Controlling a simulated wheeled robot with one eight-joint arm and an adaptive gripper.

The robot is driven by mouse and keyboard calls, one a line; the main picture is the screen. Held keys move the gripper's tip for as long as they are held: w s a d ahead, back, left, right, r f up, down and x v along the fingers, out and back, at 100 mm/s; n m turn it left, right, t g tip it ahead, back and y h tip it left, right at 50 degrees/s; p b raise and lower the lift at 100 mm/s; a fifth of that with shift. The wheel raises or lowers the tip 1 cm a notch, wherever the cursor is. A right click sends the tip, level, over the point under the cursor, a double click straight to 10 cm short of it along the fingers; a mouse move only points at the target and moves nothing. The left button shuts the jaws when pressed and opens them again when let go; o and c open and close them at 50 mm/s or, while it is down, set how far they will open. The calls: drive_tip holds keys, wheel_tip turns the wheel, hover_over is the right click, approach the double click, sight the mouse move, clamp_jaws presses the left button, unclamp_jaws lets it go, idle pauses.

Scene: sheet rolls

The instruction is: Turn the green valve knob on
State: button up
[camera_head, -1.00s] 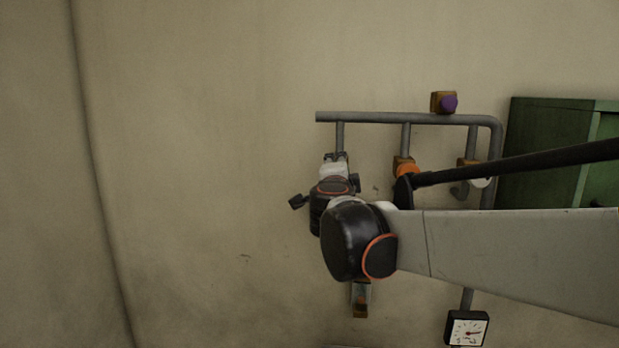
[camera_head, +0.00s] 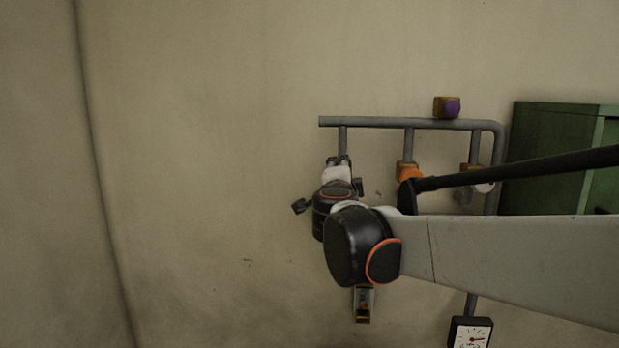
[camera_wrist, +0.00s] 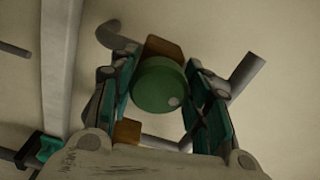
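The green valve knob (camera_wrist: 158,85) is a round cap with a pale dot, on a brown block, in the wrist view. My gripper (camera_wrist: 160,80) is around it, with one finger on its left side and one on its right. The fingers stand apart, about a knob's width at the tips; I cannot tell whether they touch it. In the head view my gripper (camera_head: 338,162) is at the left pipe branch and hides the green knob.
A grey pipe frame (camera_head: 400,122) is on the wall. It carries a purple knob (camera_head: 453,107), an orange knob (camera_head: 409,173) and a whitish knob (camera_head: 484,187). A gauge (camera_head: 470,333) is below and a green cabinet (camera_head: 550,130) to the right. The wall at left is bare.

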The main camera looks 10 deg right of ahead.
drive_tip(key=shift+o, duration=1.2)
drive_tip(key=shift+s+a, duration=0.15)
drive_tip(key=shift+s, duration=0.2)
drive_tip(key=v, duration=1.1)
drive_tip(key=shift+s, duration=0.1)
